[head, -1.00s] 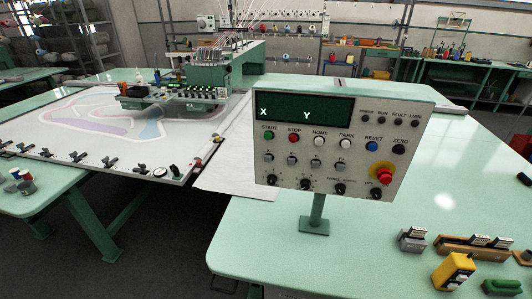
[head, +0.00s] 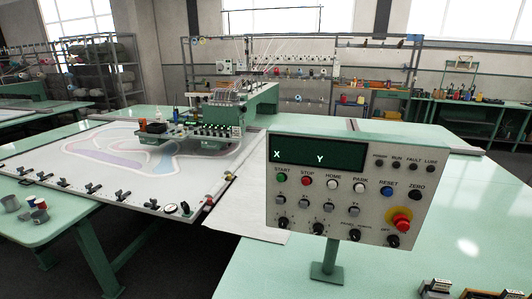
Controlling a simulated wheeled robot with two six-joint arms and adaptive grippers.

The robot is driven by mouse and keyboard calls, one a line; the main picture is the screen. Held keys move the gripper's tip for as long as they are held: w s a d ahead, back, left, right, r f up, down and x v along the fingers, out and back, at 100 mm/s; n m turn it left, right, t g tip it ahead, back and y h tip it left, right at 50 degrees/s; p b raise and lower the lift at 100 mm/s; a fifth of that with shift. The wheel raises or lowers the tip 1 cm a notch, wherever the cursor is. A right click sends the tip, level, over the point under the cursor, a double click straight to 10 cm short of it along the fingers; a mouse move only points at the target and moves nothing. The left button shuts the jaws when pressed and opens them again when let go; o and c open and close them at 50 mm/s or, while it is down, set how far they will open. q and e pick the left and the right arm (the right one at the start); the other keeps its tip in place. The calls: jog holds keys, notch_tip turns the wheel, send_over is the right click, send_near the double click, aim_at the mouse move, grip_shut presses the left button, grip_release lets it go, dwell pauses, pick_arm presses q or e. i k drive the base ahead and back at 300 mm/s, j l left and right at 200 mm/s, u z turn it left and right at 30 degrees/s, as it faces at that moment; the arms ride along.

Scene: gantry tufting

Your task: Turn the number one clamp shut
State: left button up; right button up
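Several small black clamps sit in a row along the near edge of the white tufting frame (head: 60,170) at the left. One clamp stands at the left of the row (head: 23,170), others follow toward the right, such as a middle clamp (head: 92,188) and a right-hand clamp (head: 122,196). I cannot read any numbers on them, so I cannot tell which is number one. Their handles are too small to tell open from shut. Neither of my grippers shows in the head view.
A control panel (head: 318,152) on a post stands on the green table (head: 400,245) at the right. The tufting head (head: 215,120) is over the fabric. Cups and thread spools (head: 38,205) sit on the left table. Dark floor shows between the tables.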

aim_at(154, 202)
jog(key=i+j+u, duration=0.1)
jog(key=u, duration=0.25)
jog(key=i+j+u, duration=0.1)
jog(key=j+u, duration=0.15)
jog(key=u, duration=0.15)
jog(key=i+j+u, duration=0.15)
jog(key=i+j, duration=0.35)
jog(key=i+j+u, duration=0.15)
jog(key=i+j, duration=0.3)
jog(key=i+j+u, duration=0.15)
jog(key=i+j, duration=0.25)
jog(key=i, duration=0.25)
